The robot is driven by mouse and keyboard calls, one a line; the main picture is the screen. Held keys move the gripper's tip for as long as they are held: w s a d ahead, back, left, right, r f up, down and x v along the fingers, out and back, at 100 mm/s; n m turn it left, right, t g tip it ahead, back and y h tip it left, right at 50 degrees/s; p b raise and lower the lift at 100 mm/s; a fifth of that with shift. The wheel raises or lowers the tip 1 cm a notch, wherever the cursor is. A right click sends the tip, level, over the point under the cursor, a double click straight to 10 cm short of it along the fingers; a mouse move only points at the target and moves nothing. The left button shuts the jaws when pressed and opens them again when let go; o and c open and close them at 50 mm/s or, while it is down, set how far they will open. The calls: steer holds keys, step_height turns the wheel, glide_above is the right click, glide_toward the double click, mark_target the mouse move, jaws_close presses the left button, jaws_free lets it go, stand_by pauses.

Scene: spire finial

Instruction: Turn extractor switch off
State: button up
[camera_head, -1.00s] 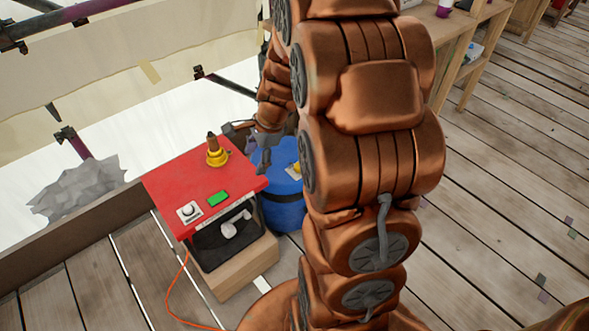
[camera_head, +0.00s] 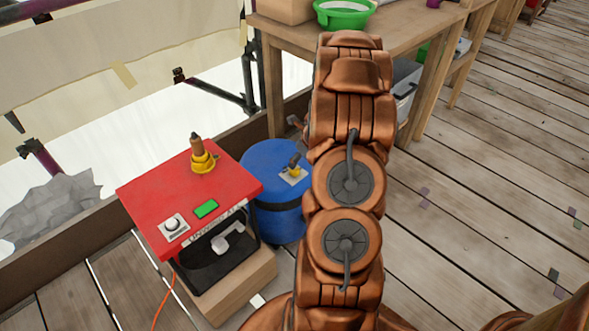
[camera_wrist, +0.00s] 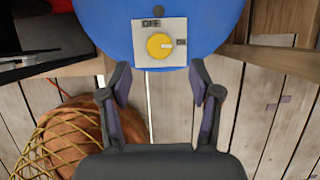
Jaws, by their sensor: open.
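The extractor is a blue drum (camera_head: 262,158) standing beside the red-topped box in the head view. Its blue top (camera_wrist: 222,22) fills the upper middle of the wrist view. On it is a pale switch plate (camera_wrist: 142,57) marked OFF at the top and ON at the right. The round yellow switch knob (camera_wrist: 157,46) has a light mark pointing right, toward ON. My gripper (camera_wrist: 160,82) is open and empty, its fingers apart just below the plate in the picture, not around the knob. My arm hides the gripper in the head view.
The red-topped box (camera_head: 165,190) with a green button stands left of the drum. A wooden bench (camera_head: 400,35) with a green bowl (camera_head: 343,12) is behind. A wooden post (camera_wrist: 238,60) is right of the drum in the wrist view.

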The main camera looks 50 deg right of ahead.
mark_target(294, 171)
steer(key=b+x, duration=0.1)
steer(key=x, duration=0.5)
steer(key=shift+w+f+b, duration=0.1)
steer(key=shift+f+b, duration=0.2)
steer(key=shift+f, duration=0.05)
steer(key=shift+c, duration=0.2)
steer(key=c, duration=1.1)
